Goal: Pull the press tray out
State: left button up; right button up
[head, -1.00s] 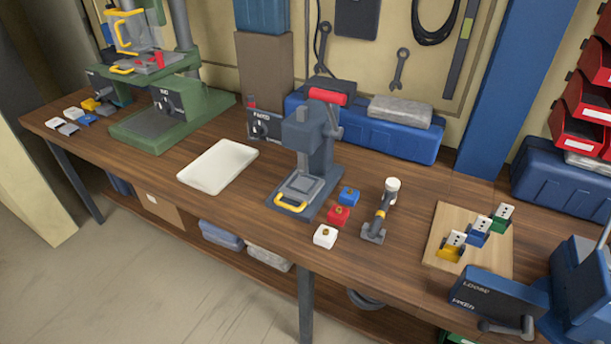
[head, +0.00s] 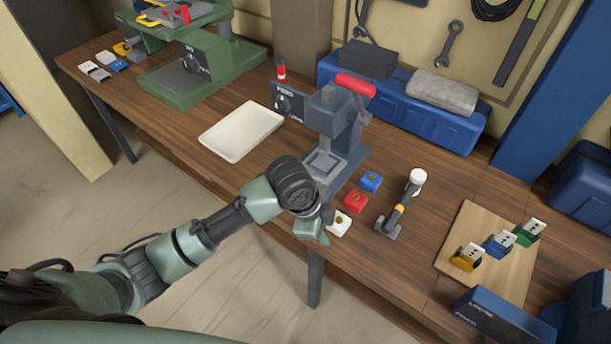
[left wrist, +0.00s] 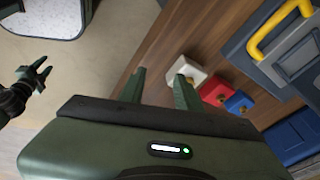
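The dark grey press (head: 345,120) with a red lever stands on the bench. Its grey tray (head: 325,162) sits in the press base, partly hidden by my left arm in the head view. In the left wrist view the tray (left wrist: 300,52) with its yellow handle (left wrist: 276,30) is at the upper right. My left gripper (head: 318,228) is in front of the press, by the bench's front edge. In the left wrist view its fingers (left wrist: 160,90) are apart and empty, short of the handle. My right gripper (left wrist: 36,72) shows at that view's left edge, fingers spread, away from the bench.
White (head: 340,222), red (head: 356,201) and blue (head: 370,182) blocks lie right of the press, the white one close to my left gripper. A white tray (head: 242,131) lies to the left.

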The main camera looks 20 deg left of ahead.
aim_at(318, 170)
pick_arm(q)
jog(key=w+a+r+m+y, duration=0.2)
jog(key=w+a+r+m, duration=0.3)
jog(key=w+a, duration=0.6)
jog(key=shift+n, duration=0.3)
jog(key=x, duration=0.2)
jog(key=p+x, duration=0.1)
jog(key=x, duration=0.1)
jog(key=d+x, duration=0.1)
jog(key=x, duration=0.1)
jog(key=shift+w+f, duration=0.2)
jog(key=shift+w, duration=0.2)
jog(key=shift+g, duration=0.3)
grip_shut()
